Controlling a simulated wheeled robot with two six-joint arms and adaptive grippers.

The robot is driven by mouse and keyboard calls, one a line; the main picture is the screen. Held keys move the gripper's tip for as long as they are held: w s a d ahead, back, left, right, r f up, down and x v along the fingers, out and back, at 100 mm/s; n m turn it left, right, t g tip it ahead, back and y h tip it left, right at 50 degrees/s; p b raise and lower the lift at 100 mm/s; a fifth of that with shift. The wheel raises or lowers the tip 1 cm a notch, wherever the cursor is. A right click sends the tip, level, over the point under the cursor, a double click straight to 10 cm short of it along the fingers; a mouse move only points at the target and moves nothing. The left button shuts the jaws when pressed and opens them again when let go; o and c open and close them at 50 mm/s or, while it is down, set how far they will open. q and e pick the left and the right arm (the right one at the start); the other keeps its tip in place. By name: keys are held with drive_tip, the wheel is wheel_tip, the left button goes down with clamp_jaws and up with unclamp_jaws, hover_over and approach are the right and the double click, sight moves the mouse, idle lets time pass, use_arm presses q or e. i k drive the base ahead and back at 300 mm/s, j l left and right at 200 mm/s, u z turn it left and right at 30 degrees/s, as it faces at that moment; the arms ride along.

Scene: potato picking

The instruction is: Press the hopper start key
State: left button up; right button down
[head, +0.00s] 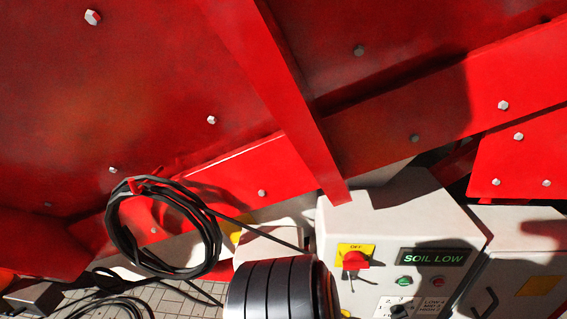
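A pale control box (352,217) stands at the lower right. Its front carries a red rotary switch (355,260) on a yellow plate, marked OFF. To the right is a dark display (434,257) reading SOIL LOW in green. Below the display are a small green button (404,281) and a red button (451,282). No label naming a hopper start key can be read. A numbered dial (398,311) is cut by the bottom edge. A dark shadow falls across part of the panel. Neither of my grippers is in view.
Large red bolted panels (150,70) and a slanting red beam (290,100) fill the upper view. A coiled black cable (115,235) hangs at the left. A dark ribbed cylinder (270,290) lies left of the box. A second pale cabinet (520,245) stands right.

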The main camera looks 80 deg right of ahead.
sight(403, 282)
drive_tip(key=l+z, duration=0.1)
drive_tip(key=z, duration=3.65)
